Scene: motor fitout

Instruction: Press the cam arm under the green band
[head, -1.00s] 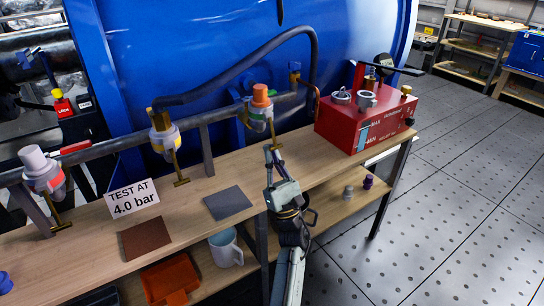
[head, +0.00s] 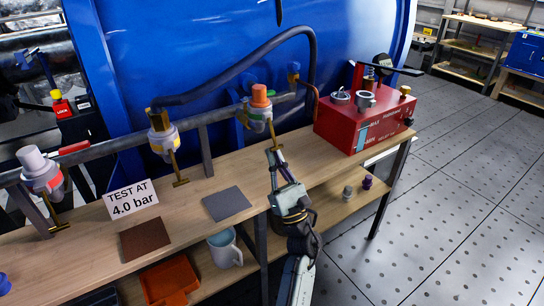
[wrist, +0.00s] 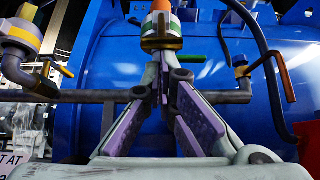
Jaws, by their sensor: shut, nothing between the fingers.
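The fitting with the green band (head: 258,120) and orange cap sits on the grey rail in front of the blue tank. In the wrist view, its green band (wrist: 162,44) is straight ahead, just above my fingertips. Its brass cam arm (head: 273,136) hangs down from it in the head view, the lower end close to my fingertips. I cannot tell whether they touch.
Similar fittings with a yellow band (head: 163,140) and a red band (head: 46,180) stand to the left, each with a brass arm. A red pump box (head: 362,125) is at right. The bench holds a sign (head: 132,198) and grey (head: 227,203) and brown (head: 145,240) plates.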

